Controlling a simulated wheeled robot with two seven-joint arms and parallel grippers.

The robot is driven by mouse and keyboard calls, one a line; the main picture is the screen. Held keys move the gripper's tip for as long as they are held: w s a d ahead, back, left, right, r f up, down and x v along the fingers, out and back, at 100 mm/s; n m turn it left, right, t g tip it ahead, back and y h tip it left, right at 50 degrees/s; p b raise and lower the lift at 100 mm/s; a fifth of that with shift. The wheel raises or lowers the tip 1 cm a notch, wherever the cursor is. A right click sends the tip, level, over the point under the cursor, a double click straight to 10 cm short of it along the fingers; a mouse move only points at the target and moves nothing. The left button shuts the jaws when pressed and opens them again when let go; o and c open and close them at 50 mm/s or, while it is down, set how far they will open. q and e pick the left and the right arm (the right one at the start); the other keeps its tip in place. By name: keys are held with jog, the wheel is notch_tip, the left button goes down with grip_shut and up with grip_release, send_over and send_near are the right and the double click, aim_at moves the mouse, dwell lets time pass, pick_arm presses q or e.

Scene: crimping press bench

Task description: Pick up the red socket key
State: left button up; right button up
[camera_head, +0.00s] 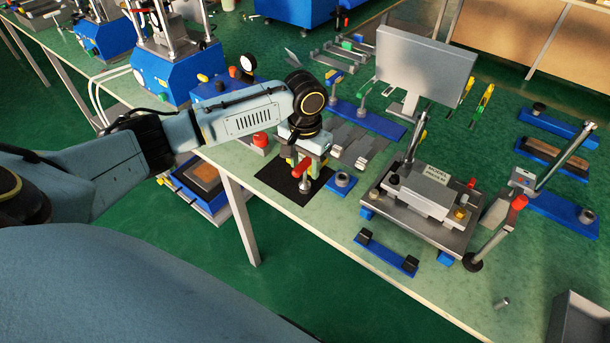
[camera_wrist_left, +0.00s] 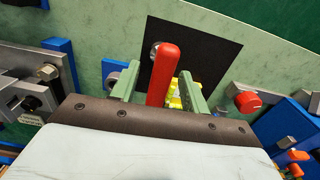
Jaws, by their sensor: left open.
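The red socket key (camera_head: 302,168) stands upright on a black mat (camera_head: 275,179) near the front edge of the bench, with a metal part at its foot. My left gripper (camera_head: 308,160) is over the mat at the key, pointing down. In the left wrist view the red handle (camera_wrist_left: 163,75) shows between the two green fingers of the open left gripper (camera_wrist_left: 158,72). A gap shows on the right of the handle; whether a finger touches it I cannot tell. My right gripper is not in view.
A press fixture (camera_head: 425,195) stands right of the mat, with a blue block carrying a grey ring (camera_head: 343,182) between them. A red button (camera_head: 261,140) is on a box left of the mat. A grey monitor (camera_head: 425,62) stands behind.

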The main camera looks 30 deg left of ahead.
pick_arm(q)
grip_shut()
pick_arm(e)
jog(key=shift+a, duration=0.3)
pick_arm(q)
jog(key=shift+r, duration=0.1)
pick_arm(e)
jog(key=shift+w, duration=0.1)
